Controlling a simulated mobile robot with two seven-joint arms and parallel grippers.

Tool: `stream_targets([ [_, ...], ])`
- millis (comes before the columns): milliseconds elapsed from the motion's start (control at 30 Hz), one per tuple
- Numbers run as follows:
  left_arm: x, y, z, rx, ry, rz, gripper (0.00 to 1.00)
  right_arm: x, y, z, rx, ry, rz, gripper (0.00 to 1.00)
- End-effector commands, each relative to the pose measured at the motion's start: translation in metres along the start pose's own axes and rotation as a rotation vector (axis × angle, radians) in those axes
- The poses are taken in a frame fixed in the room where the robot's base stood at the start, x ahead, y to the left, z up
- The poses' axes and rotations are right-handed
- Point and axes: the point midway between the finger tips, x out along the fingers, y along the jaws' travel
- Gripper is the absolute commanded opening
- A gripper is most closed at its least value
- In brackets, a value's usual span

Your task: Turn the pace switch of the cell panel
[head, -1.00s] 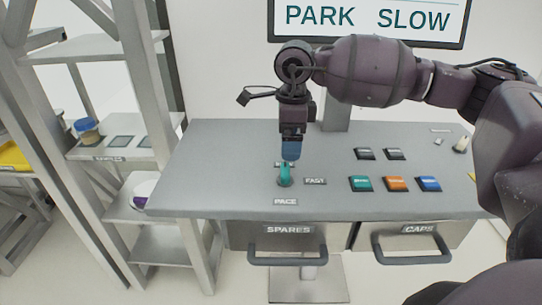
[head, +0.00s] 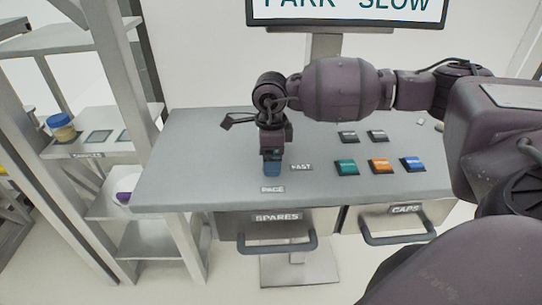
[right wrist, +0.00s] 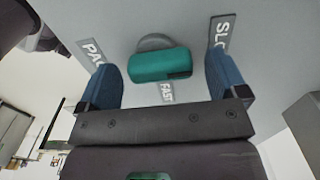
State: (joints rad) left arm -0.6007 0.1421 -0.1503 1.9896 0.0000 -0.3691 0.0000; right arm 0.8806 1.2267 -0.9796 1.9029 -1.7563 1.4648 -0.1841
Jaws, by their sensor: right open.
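The pace switch is a teal knob (right wrist: 160,65) on a round grey base, seen in the right wrist view between my right gripper's two blue fingers (right wrist: 165,82). The fingers are open, one on each side of the knob, with gaps showing. In the head view my right gripper (head: 272,170) points down over the cell panel (head: 210,150) and hides the knob. The PACE label (head: 272,189) lies in front of it and the FAST label (head: 301,167) to its right. The SLOW label (right wrist: 222,35) shows partly in the right wrist view. My left gripper is out of view.
A screen (head: 345,10) above reads PARK SLOW, partly cut off. Drawers SPARES (head: 277,230) and CAPS (head: 400,222) are below. A shelf rack (head: 100,140) stands left.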

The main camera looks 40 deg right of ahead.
Motion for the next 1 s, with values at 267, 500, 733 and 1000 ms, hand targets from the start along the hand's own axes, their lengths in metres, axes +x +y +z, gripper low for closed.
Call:
stream_targets([
  [267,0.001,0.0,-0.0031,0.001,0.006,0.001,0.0,0.0064,0.0002,-0.0003,0.0,0.001,0.001,0.92],
  [500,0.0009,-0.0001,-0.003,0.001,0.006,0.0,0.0,0.0061,0.0003,-0.0001,0.0,0.001,0.001,0.73],
  [733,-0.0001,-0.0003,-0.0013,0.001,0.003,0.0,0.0,0.0059,0.0003,-0.0001,0.0,0.0,0.001,0.42],
  [1000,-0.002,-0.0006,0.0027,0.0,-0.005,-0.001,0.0,0.0059,0.0003,-0.0001,0.035,0.0,0.001,0.42],
])
